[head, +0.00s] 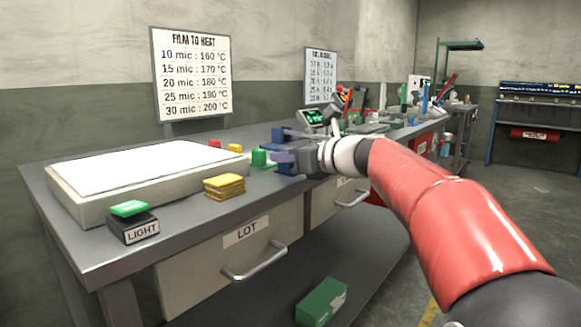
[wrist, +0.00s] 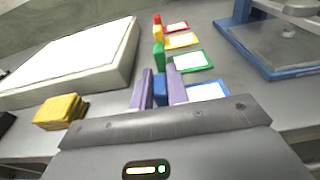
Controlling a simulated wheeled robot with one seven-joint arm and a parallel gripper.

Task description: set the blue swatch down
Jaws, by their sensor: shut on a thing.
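The blue swatch (wrist: 160,90) is a small upright blue piece between the two purple fingers of my gripper (wrist: 159,74) in the wrist view. The fingers are shut on it. It is in line with the standing green, yellow and red pieces, at the near end of their row, left of a blue-edged white card (wrist: 208,92). I cannot tell whether its underside touches the bench. In the head view my gripper (head: 284,157) is low over the bench's front edge, and the swatch is not clearly visible there.
Green (wrist: 159,57), yellow (wrist: 158,33) and red (wrist: 157,19) pieces stand beyond, each beside a matching-edged card. A white-topped light box (wrist: 75,55) and yellow stack (wrist: 60,111) are left. A blue-framed device (wrist: 262,62) is right.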

